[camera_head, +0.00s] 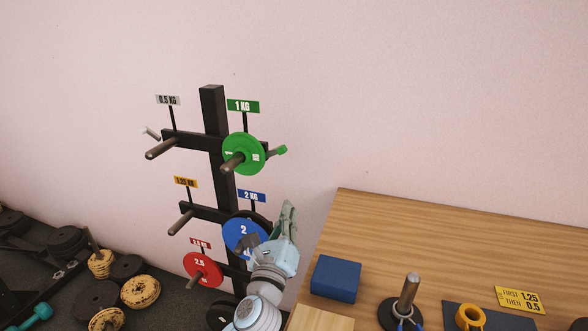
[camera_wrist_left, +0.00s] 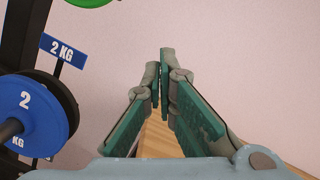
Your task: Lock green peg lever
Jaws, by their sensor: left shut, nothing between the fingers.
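A green 1 KG plate (camera_head: 235,143) hangs on the upper right peg (camera_head: 233,162) of the black rack. A green-tipped lever (camera_head: 279,150) sticks out to the right beside it. I cannot tell its lock state from this. The plate's lower edge shows at the top of the left wrist view (camera_wrist_left: 90,2). My left gripper (camera_head: 287,208) is below the green lever, to the right of the blue 2 KG plate (camera_head: 238,234), fingers pointing up. In the left wrist view it (camera_wrist_left: 163,70) is shut and empty, apart from the plates. My right gripper is not in view.
A red plate (camera_head: 205,266) hangs low on the rack post (camera_head: 213,110). Several weights lie on the floor at left. The wall above is clear.

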